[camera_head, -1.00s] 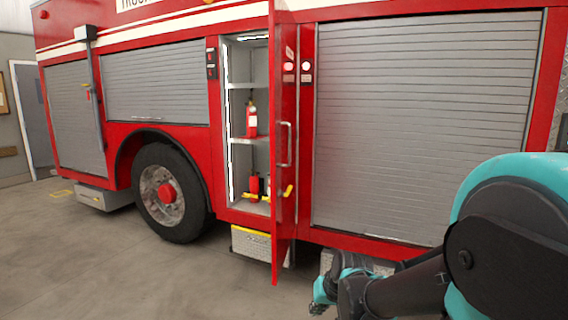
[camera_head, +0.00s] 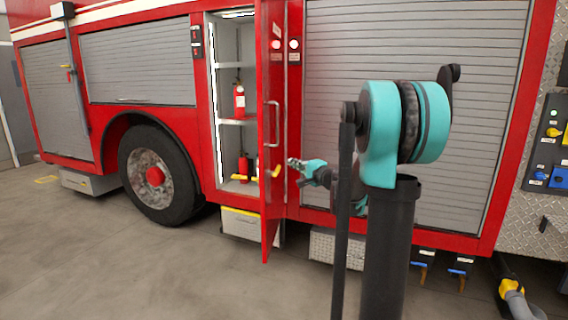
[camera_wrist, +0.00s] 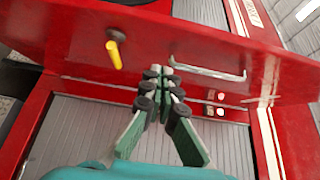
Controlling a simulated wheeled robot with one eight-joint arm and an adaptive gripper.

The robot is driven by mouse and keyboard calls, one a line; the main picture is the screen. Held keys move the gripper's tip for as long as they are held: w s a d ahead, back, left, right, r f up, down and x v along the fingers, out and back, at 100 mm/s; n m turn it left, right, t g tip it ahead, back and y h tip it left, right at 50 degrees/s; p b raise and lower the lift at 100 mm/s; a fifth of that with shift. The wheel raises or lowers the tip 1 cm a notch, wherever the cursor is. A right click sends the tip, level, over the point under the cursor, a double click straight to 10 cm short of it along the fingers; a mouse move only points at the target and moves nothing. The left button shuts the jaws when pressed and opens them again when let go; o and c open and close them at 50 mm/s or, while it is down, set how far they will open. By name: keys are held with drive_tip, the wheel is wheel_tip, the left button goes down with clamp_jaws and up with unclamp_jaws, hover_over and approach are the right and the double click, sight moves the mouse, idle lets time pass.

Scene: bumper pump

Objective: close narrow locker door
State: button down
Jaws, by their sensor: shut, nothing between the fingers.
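The narrow red locker door (camera_head: 268,150) stands open, swung outward from the truck's side, with a vertical silver handle (camera_head: 272,125) and a yellow latch (camera_head: 273,172). The open locker (camera_head: 236,55) shows shelves to the left of the door. My gripper (camera_head: 296,165) is to the right of the door, near latch height. In the wrist view my gripper (camera_wrist: 158,72) is shut and empty, pointing at the door (camera_wrist: 145,40), between the yellow latch (camera_wrist: 115,50) and the silver handle (camera_wrist: 208,70). Whether the fingertips touch the door I cannot tell.
Fire extinguishers (camera_head: 239,100) stand on the locker shelves. Grey roller shutters (camera_head: 450,190) flank the locker. A large wheel (camera_head: 155,175) is at left. A yellow-ended hose (camera_head: 512,290) is at lower right. The floor (camera_head: 170,285) in front is clear.

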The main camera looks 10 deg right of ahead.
approach(265, 155)
drive_tip(key=w+d, duration=0.1)
drive_tip(key=w, duration=0.2)
drive_tip(key=a, duration=0.1)
drive_tip(key=w+a, duration=0.1)
drive_tip(key=a, duration=0.1)
drive_tip(key=shift+w+r, duration=0.15)
drive_tip(key=shift+w, duration=0.1)
drive_tip(key=shift+w+a, duration=0.15)
drive_tip(key=shift+a, duration=0.3)
